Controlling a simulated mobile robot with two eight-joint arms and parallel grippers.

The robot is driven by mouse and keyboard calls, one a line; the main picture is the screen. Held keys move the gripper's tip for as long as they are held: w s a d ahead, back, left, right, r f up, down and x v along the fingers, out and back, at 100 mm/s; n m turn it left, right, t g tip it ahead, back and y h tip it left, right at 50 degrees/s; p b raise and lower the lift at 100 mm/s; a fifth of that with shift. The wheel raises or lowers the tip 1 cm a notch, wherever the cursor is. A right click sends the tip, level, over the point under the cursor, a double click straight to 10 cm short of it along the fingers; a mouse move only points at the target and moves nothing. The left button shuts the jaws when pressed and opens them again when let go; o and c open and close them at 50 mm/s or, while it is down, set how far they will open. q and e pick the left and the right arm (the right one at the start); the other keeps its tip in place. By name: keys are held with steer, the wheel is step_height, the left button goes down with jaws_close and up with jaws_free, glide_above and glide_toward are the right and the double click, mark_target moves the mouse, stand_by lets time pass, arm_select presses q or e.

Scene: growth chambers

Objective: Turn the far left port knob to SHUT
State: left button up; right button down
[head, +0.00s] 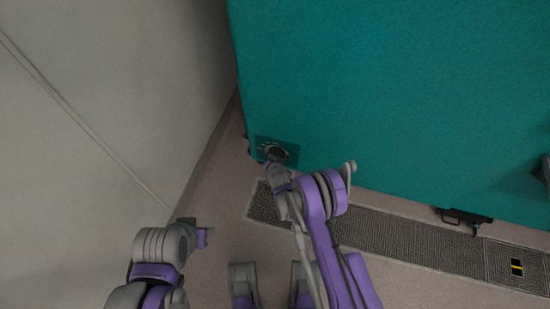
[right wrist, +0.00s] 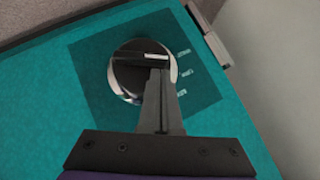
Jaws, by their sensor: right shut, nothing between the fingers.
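The port knob (right wrist: 127,78) is a round, shiny dark disc with a raised bar across its upper part. It sits on a dark square plate (right wrist: 88,73) with several small labels at its right, too blurred to read. In the head view the plate (head: 291,150) is at the left end of the teal chamber. My right gripper (head: 274,154) is at the knob, and its shut, empty fingers (right wrist: 158,75) overlap the knob's right part beside the bar. I cannot tell if they touch it.
The teal chamber wall (head: 400,90) fills the upper right. A pale wall (head: 110,90) stands close on the left. A floor grating (head: 400,238) runs along the chamber's base. A dark handle-like fitting (head: 463,216) is on the chamber's lower edge at right.

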arm_select(q)
steer(key=shift+r, duration=0.1)
arm_select(e)
steer(key=shift+w+a+f+n+g+h, duration=0.15)
steer(key=shift+a+n+g+h, duration=0.15)
steer(key=shift+a+n+h, duration=0.35)
stand_by(0.7)
arm_select(q)
steer(key=shift+w+f+b, duration=0.1)
steer(key=shift+f+b, duration=0.35)
steer(key=shift+f, duration=0.15)
arm_select(e)
steer(key=shift+w+a+f+n+g+h, duration=0.1)
steer(key=shift+a+f+n+g+h, duration=0.15)
steer(key=shift+h, duration=0.3)
steer(key=shift+w+a+f+n+g+h, duration=0.1)
steer(key=shift+a+g+h, duration=0.1)
steer(key=shift+h, duration=0.3)
arm_select(q)
steer(key=shift+f, duration=0.1)
arm_select(e)
steer(key=shift+r, duration=0.1)
